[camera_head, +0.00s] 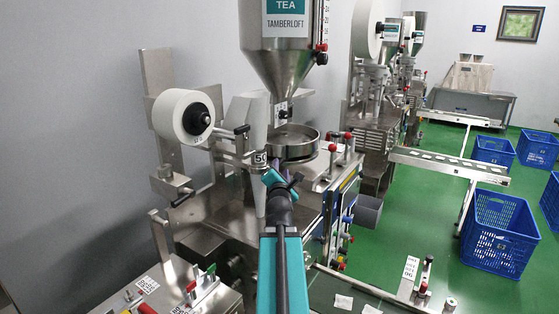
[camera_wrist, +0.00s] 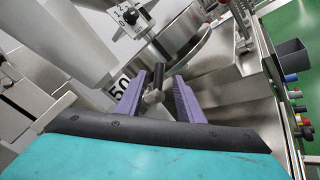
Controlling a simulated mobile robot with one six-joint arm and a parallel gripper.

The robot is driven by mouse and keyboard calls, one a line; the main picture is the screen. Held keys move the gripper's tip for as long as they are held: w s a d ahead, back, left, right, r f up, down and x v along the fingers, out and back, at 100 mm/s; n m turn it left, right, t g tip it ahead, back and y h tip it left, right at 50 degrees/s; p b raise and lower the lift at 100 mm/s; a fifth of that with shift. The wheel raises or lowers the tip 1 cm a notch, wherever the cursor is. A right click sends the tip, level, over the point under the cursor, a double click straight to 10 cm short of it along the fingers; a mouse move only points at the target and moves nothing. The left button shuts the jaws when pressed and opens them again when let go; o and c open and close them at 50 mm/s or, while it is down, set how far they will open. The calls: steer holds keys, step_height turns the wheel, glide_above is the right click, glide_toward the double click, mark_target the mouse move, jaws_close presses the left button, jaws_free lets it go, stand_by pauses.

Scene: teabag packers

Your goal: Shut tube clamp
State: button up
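In the wrist view my gripper (camera_wrist: 159,76) has its two purple fingers spread apart. A small dark grey T-shaped handle (camera_wrist: 153,97), which looks like the tube clamp's lever, stands between the fingers. I see no clear grip on it. Beside it, to the left, is a white label reading "50" (camera_wrist: 119,88), next to the pale metal tube (camera_wrist: 62,42). In the head view the same label sits on the tube (camera_head: 258,108) left of the round pan. Whether the clamp is open or shut I cannot tell.
A round metal pan (camera_head: 291,143) under the tea hopper (camera_head: 280,66) lies just beyond my gripper. A white film roll (camera_head: 180,110) is to the left. Red-knobbed levers (camera_head: 333,153) stand to the right. Blue crates (camera_head: 497,232) stand on the green floor farther right.

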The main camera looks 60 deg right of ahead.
steer(key=shift+r+p, duration=0.1)
steer(key=shift+p, duration=0.4)
steer(key=shift+x, duration=2.8)
steer(key=shift+a, duration=0.1)
jaws_close()
